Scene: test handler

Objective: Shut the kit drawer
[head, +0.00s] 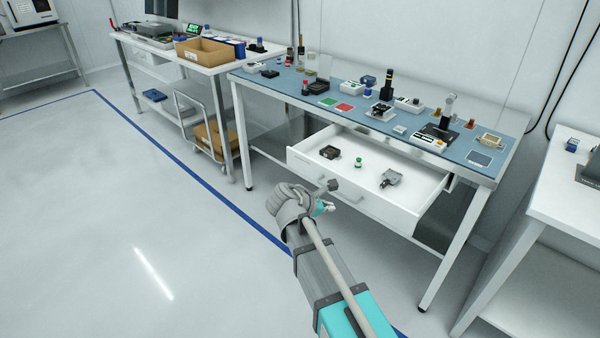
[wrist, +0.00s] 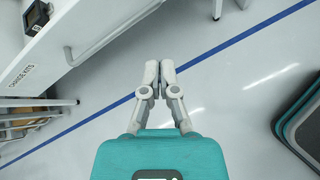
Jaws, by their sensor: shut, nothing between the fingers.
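The kit drawer (head: 388,214) is a white drawer pulled out from under the blue-topped workbench (head: 330,113). It holds a dark box (head: 330,152), a small green-capped item (head: 358,162) and a grey device (head: 391,178). My gripper (head: 329,207) is in front of the drawer's left part, near its front panel; the exact gap cannot be told. In the wrist view my gripper (wrist: 157,68) has its pale fingers together and empty. The drawer front (wrist: 88,46) shows there at upper left, with a "CHANGE KITS" label, apart from the fingertips.
Small instruments cover the workbench top. A bench leg (head: 452,245) stands right of the drawer, and a white table (head: 565,195) is farther right. A cart (head: 205,120) stands at left. The floor left of the blue line is clear.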

